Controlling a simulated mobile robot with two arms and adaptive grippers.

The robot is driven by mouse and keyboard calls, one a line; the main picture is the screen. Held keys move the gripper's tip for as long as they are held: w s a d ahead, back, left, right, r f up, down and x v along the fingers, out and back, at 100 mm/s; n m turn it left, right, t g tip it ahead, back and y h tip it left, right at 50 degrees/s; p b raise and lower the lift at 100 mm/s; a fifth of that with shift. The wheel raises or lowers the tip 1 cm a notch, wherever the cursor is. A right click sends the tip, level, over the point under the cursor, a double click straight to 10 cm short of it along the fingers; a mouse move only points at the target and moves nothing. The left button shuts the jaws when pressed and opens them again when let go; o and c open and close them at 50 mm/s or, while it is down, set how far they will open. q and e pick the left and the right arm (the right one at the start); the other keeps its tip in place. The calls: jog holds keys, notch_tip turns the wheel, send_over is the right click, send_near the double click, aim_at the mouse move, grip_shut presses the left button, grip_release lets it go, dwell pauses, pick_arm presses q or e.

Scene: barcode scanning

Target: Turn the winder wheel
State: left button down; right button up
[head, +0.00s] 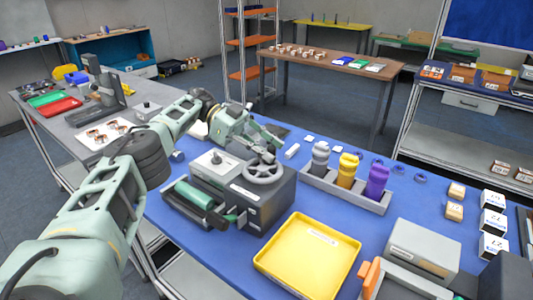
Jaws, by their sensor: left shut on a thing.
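The winder wheel (263,171) is a grey spoked wheel lying flat on top of a dark grey winder box (262,205) on the blue table. My left arm comes in from the left and reaches over behind the box. My left gripper (267,155) is at the far edge of the wheel, shut on it. The fingertips are small in the picture and partly hide that edge. A green roll (194,194) lies in a holder at the left side of the box. My right gripper is not in view.
A yellow tray (308,258) lies in front of the box. A grey rack (345,192) with grey, yellow and purple bottles stands to the right. A grey device (423,250) and several small boxes are farther right. Bare blue table shows between them.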

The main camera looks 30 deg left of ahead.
pick_arm(q)
jog(key=shift+s+f, duration=0.15)
jog(key=shift+f, duration=0.15)
jog(key=c, duration=1.9)
grip_release()
jog(key=shift+c, duration=0.2)
jog(key=shift+r, duration=0.1)
jog(key=shift+r, duration=0.1)
jog(key=shift+r, duration=0.2)
notch_tip(320, 180, up, 9)
jog(key=shift+r, duration=0.2)
